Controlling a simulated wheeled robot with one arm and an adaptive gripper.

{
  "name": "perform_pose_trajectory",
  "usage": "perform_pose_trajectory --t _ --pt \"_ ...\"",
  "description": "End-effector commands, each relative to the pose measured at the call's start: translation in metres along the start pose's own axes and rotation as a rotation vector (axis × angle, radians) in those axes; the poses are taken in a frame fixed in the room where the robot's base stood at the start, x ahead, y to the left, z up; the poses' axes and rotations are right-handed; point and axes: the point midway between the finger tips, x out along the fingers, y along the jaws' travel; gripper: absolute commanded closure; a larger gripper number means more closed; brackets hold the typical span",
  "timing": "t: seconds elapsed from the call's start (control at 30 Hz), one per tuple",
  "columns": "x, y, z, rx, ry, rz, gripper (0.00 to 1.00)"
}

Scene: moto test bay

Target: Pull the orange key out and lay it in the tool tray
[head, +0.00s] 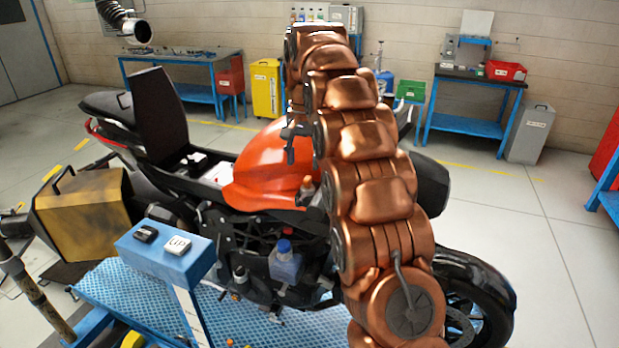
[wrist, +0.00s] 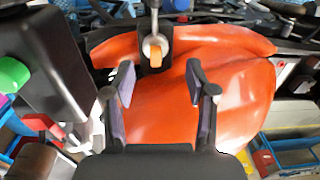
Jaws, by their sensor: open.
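The orange key (wrist: 155,56) stands in a round silver lock at the top of the motorcycle's orange tank (wrist: 175,100) in the wrist view. My gripper (wrist: 160,84) is open and empty over the tank, its two dark fingers apart. The key lies beyond the fingertips, roughly in line with the gap between them, and I see no contact. In the head view my gripper (head: 291,140) is a small dark shape over the tank (head: 265,170), partly hidden by my copper arm. I cannot pick out the key there, nor tell surely which thing is the tool tray.
The motorcycle stands on a blue lift platform (head: 240,325). A blue button stand (head: 150,250) and a yellow-brown case (head: 85,215) are at the left. Blue benches (head: 470,125) line the back wall, one with a red bin (head: 505,70).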

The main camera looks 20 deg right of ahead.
Motion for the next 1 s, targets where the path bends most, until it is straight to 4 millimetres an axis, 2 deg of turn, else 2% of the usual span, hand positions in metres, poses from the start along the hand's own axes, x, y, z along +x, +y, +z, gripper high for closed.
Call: perform_pose_trajectory --t 0.1,0.23,0.77,1.0 --pt "0.005 0.001 -0.011 0.020 -0.014 0.014 0.44" --pt "0.009 0.003 -0.014 0.032 -0.027 0.025 0.44" --pt "0.012 0.003 -0.016 0.035 -0.031 0.028 0.44" --pt "0.021 0.003 -0.015 0.035 -0.029 0.027 0.44"
